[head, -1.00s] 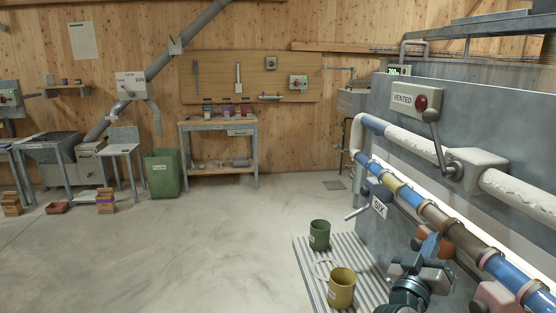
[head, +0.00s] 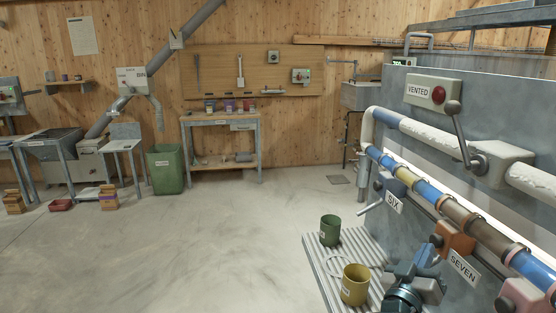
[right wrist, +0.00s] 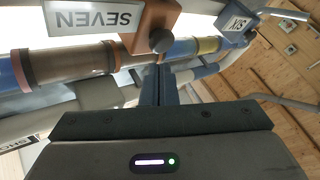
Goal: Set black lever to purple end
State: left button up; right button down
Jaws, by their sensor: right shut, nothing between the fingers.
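A grey lever (head: 460,135) with a dark ball knob rises from a pale housing beside the VENTED plate (head: 433,92), tilted left at its top. An orange-brown block (head: 455,238) with a dark round knob sits under the pipe by the SEVEN label (head: 463,267). The block (right wrist: 155,22) and knob also show in the right wrist view. I cannot tell which is the black lever; no purple end is clearly visible. My right gripper (head: 427,256) is shut and empty, just left of and below the block. In the right wrist view its fingertips (right wrist: 160,70) appear just below the knob. My left gripper is out of view.
A banded blue and brown pipe (head: 430,192) runs along the grey machine wall. A grey handle sticks out near the SIX label (head: 394,204). A green cup (head: 330,231) and a yellow mug (head: 355,286) stand on a ribbed platform (head: 318,262). The floor on the left is open.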

aim_at(453, 109)
jog(key=k+j, duration=0.35)
jog(key=j, duration=0.15)
jog(key=k+j, duration=0.4)
